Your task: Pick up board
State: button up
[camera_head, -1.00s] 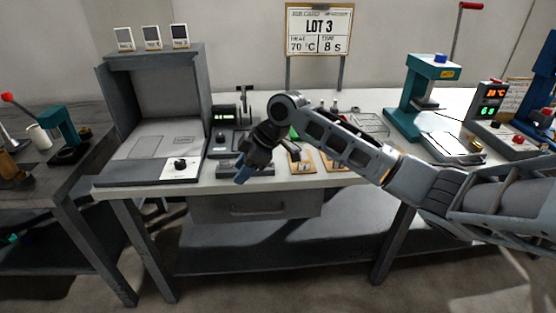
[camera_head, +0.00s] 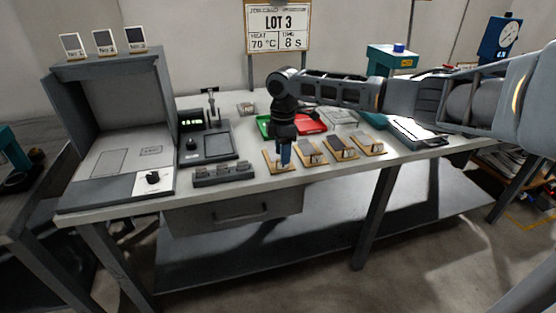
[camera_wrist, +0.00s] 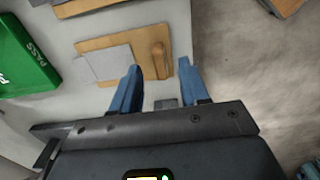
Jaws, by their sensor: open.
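Several small wooden boards, each with a grey plate and an upright wooden peg, lie in a row near the bench's front edge. My gripper (camera_head: 285,163) points down at the leftmost board (camera_head: 269,161) and hides part of it. In the wrist view, the open blue fingers (camera_wrist: 158,66) lie on either side of the peg end of a board (camera_wrist: 151,38). Its grey plate (camera_wrist: 108,63) lies left of the fingers. Nothing is held. I cannot tell how far the fingertips are above the board, or whether they touch it.
The neighbouring board (camera_head: 312,153) is close on the right. A green tray (camera_head: 263,124) and a red tray (camera_head: 310,122) lie behind. A grey block with slots (camera_head: 223,174) is to the left, beside a large grey booth (camera_head: 117,130). Beyond the bench's front edge is open floor.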

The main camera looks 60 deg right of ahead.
jog(key=shift+w+a+f, duration=0.1)
jog(key=shift+a+f, duration=0.05)
jog(key=shift+f, duration=1.55)
grip_shut()
